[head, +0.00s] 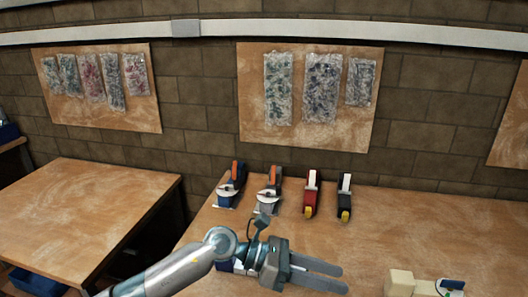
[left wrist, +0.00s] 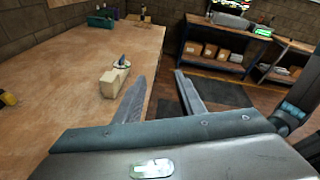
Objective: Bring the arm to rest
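My left arm (head: 180,268) comes in from the lower left in the head view. Its gripper (head: 338,278) is above the workbench (head: 450,225), with its two fingers pointing right. In the left wrist view the fingers of the left gripper (left wrist: 160,98) stand apart with nothing between them. A pale block (head: 400,284) with a small blue and white item (head: 450,286) beside it is to the right of the fingertips. The block also shows in the left wrist view (left wrist: 110,83). My right gripper is not in view.
Part of a blue thing (head: 232,266) shows behind the gripper. Another table (head: 85,215) stands left across a gap. Shelves with boxes (left wrist: 210,52) are beyond the bench.

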